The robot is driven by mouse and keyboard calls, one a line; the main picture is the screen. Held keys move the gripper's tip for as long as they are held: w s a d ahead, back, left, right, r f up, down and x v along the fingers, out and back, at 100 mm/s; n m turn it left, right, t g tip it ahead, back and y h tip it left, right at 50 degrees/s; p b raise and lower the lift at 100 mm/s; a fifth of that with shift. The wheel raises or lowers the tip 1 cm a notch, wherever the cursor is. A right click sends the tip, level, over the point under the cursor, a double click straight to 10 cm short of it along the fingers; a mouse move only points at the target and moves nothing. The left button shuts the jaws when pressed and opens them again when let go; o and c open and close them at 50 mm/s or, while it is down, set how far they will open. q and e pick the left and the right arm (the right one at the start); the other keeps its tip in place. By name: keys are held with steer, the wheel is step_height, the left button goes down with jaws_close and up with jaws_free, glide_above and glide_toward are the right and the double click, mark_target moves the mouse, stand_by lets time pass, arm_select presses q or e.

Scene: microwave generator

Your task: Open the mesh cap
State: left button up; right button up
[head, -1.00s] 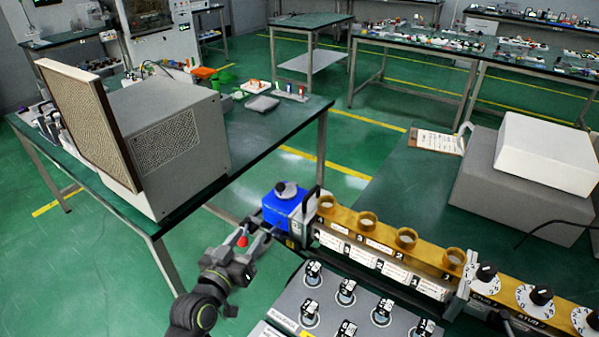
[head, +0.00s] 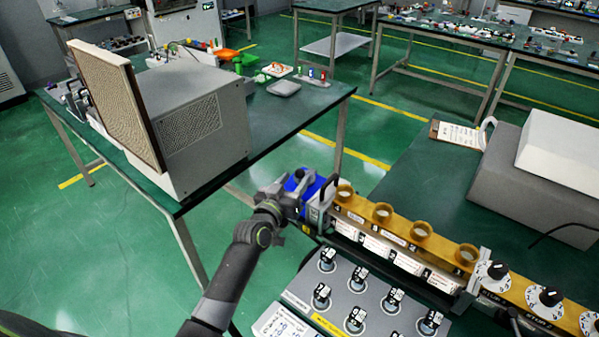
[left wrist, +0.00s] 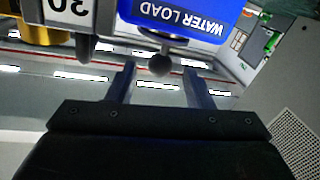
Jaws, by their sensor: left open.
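The blue water load (head: 312,183) sits at the left end of the brass waveguide (head: 398,224), and my gripper partly covers it. In the left wrist view the load (left wrist: 185,14) shows its lettering upside down. A dark round knob (left wrist: 160,64) on the load shows there between my fingertips, with gaps on both sides. My left gripper (head: 298,185) is open at the load; its two fingers (left wrist: 158,74) show in the wrist view. I cannot tell which part is the mesh cap; no mesh shows on the load. My right gripper is not in view.
A grey box with a brown mesh-faced panel (head: 118,105) stands on the left table (head: 325,92). Several round ports line the waveguide top. A panel with several black-and-white switches (head: 355,290) lies in front. A black handle (head: 330,190) rises beside the load.

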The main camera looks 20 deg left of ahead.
mark_target(297, 177)
arm_select(q)
steer(key=shift+w+d, duration=0.15)
steer(key=shift+w, duration=0.8)
steer(key=shift+w+d, duration=0.15)
steer(key=shift+w, duration=0.8)
jaws_close()
